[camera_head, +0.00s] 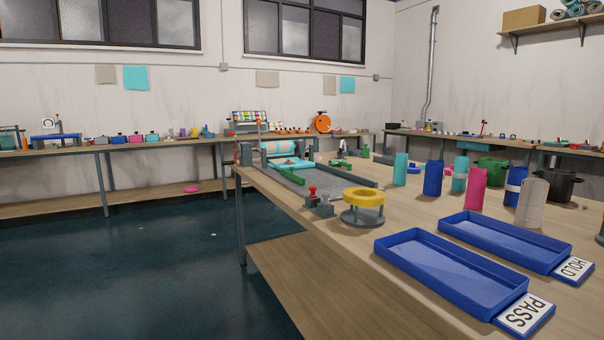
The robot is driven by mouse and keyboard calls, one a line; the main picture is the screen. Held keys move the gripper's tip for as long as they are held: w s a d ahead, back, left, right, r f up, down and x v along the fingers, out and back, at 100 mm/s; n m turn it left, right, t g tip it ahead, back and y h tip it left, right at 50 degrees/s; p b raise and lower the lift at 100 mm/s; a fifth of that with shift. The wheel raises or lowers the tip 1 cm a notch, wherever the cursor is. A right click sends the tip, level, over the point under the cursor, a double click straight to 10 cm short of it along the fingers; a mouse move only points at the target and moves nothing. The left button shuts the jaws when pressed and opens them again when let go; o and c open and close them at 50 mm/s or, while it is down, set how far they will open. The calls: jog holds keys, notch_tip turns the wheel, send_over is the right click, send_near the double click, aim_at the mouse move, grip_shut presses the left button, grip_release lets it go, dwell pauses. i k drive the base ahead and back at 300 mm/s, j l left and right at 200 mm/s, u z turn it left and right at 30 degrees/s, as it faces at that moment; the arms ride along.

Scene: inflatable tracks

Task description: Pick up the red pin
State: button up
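A small red piece (312,190), which may be the red pin, stands upright on a grey metal block (320,206) at the near left edge of the wooden table. It is small in the picture, so its exact shape is hard to tell. My gripper is not in view.
A yellow ring on a grey stand (364,198) is just right of the grey block. Two blue trays, marked PASS (400,240) and HOLD (462,219), lie on the near right. Several coloured rolls stand behind them. Open dark floor (140,260) lies left.

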aim_at(312, 189)
jog(key=i+j, duration=0.1)
jog(key=i, duration=0.45)
jog(key=i+j+z, duration=0.1)
jog(key=i, duration=0.45)
jog(key=i+j, duration=0.15)
jog(key=i, duration=0.4)
jog(key=i+j+z, duration=0.1)
jog(key=i, duration=0.45)
